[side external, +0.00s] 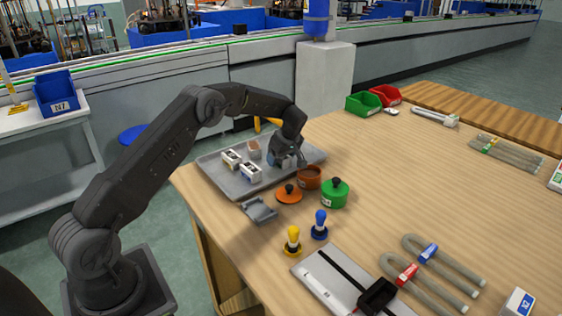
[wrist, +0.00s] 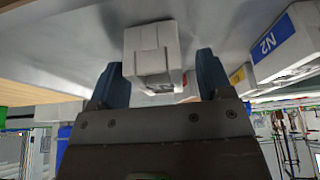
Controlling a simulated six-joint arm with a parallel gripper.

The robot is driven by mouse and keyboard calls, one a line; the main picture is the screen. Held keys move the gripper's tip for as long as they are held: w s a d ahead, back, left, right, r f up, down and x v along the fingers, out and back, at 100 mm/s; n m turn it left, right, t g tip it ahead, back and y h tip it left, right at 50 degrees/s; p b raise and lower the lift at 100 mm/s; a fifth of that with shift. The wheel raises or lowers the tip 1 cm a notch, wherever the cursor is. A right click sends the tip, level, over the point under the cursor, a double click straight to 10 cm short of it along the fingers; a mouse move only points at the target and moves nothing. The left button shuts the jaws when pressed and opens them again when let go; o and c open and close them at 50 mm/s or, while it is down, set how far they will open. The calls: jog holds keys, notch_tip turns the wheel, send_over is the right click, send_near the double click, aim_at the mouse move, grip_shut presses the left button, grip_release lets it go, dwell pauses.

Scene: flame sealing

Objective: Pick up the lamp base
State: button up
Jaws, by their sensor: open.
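My gripper (side external: 287,163) is low over the right part of the grey tray (side external: 215,181), its fingers pointing down. In the wrist view my gripper (wrist: 158,80) has two blue fingers standing apart. A pale grey-white block with grooves (wrist: 150,42) sits between and just beyond the fingertips, with gaps visible at both sides. It may be the lamp base; no label on it shows. In the side view my gripper mostly hides it. A white box with a blue N2 label (wrist: 285,45) is to the right in the wrist view.
White labelled boxes (side external: 250,171) and a small brownish block (side external: 254,149) share the tray. A brown pot (side external: 309,177), an orange lid (side external: 289,193) and a green pot (side external: 334,193) stand close by. Blue (side external: 320,225) and yellow (side external: 293,241) handled tools stand in front.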

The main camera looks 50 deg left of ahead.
jog(key=c, duration=1)
jog(key=shift+r, duration=0.1)
